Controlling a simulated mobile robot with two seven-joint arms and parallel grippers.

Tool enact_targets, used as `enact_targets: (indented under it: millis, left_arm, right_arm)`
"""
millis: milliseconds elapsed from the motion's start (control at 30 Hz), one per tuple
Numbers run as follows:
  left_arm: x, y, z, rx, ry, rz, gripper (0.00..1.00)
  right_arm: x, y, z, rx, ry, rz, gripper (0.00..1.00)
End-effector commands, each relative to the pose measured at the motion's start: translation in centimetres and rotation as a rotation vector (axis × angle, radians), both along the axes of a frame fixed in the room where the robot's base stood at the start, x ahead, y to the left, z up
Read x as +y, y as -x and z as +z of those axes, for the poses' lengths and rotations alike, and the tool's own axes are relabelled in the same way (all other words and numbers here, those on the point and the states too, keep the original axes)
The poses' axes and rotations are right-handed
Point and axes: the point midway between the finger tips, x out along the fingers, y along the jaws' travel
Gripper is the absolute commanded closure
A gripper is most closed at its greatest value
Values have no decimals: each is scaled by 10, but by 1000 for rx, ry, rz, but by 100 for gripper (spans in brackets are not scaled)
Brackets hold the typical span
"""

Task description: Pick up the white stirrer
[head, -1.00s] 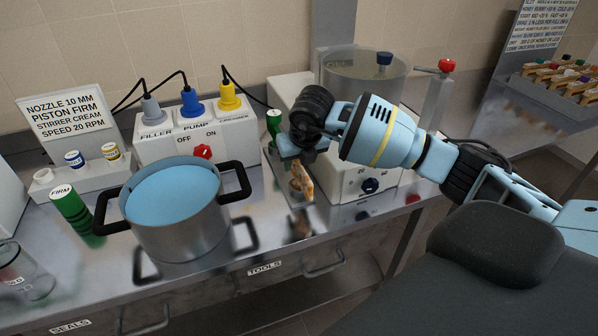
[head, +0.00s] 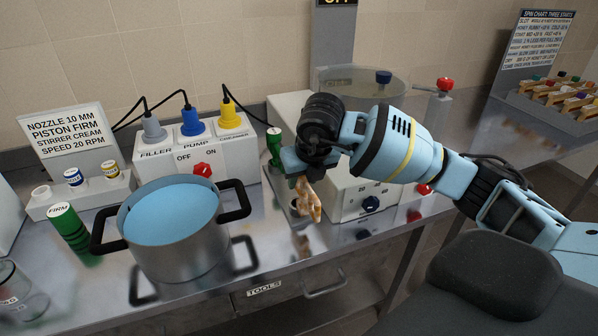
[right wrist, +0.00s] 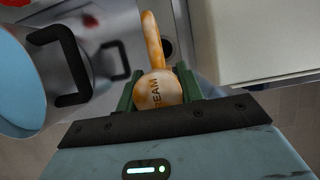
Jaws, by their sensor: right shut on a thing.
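My right gripper (head: 306,176) is shut on a mottled orange-and-cream stirrer (head: 312,204), which hangs below the fingers over the steel bench. In the right wrist view the stirrer (right wrist: 158,88) sits between the green fingers (right wrist: 158,90). It has a round end with dark lettering ending in "EAM" and a long looped part beyond. Its colour is not plain white. I see no plain white stirrer elsewhere. My left gripper is not in view.
A steel pot (head: 182,248) with blue contents stands left of the gripper. A switch box (head: 195,160) with plugs is behind it. A white machine (head: 350,204) stands close right of the stirrer. A green cylinder (head: 67,228) is far left.

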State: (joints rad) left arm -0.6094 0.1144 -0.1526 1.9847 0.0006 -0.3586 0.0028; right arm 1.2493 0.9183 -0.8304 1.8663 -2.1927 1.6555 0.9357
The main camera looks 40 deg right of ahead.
Motion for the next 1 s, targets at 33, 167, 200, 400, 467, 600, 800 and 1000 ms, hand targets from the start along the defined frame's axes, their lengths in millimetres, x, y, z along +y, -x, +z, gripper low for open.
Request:
enact_targets:
  millis: [33, 167, 200, 400, 467, 600, 800, 1000]
  left_arm:
    - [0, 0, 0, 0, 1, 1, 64]
    - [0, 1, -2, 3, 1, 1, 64]
    - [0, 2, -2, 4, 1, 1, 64]
    - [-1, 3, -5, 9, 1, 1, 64]
    - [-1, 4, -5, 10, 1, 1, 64]
    - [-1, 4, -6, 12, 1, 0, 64]
    - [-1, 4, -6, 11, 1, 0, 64]
    - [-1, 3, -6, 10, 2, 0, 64]
  right_arm:
    - [3, 9, 0, 0, 0, 3, 90]
    - [12, 34, 2, 0, 1, 4, 90]
    - [14, 42, 3, 0, 2, 5, 90]
    - [27, 78, 6, 1, 0, 3, 90]
    - [30, 86, 7, 0, 1, 3, 90]
    - [35, 100, 9, 0, 0, 1, 90]
    - [38, 109, 10, 0, 0, 0, 90]
    - [38, 110, 11, 0, 0, -1, 90]
